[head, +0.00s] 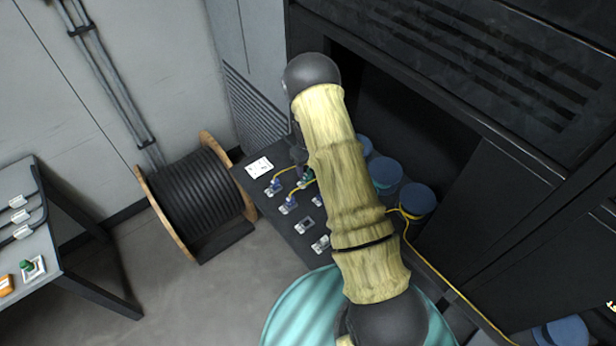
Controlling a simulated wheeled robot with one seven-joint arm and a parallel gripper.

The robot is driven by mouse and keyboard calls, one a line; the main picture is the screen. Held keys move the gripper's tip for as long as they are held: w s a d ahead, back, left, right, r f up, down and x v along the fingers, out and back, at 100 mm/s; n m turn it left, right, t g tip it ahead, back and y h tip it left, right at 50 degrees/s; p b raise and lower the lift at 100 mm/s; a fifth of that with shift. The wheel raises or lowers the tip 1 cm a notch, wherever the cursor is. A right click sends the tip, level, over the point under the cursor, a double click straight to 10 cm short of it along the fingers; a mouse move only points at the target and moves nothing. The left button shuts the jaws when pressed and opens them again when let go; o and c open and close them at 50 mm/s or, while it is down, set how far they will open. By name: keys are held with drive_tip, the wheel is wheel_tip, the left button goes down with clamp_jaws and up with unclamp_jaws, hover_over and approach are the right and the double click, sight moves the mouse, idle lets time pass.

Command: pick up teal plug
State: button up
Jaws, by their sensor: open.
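A small teal-green plug (308,176) sits on the dark bench top, beside the yellow cable. It is small in the picture and partly hidden by my arm and gripper. My gripper (301,171) points down at the bench, right at the plug, with its jaws open. The fingertips are too small and dark to tell whether they touch the plug or straddle it.
A white card (260,167) lies at the bench's left end. A cable reel (195,190) stands on the floor.

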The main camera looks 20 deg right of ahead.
sight(308, 173)
wheel_tip(308, 173, down, 5)
drive_tip(key=shift+a+r, duration=0.1)
drive_tip(key=shift+r, duration=0.05)
idle(0.4)
drive_tip(key=c, duration=1)
drive_tip(key=shift+o, duration=0.2)
drive_tip(key=shift+r, duration=0.15)
wheel_tip(308, 173, up, 10)
drive_tip(key=shift+f, duration=0.1)
idle(0.5)
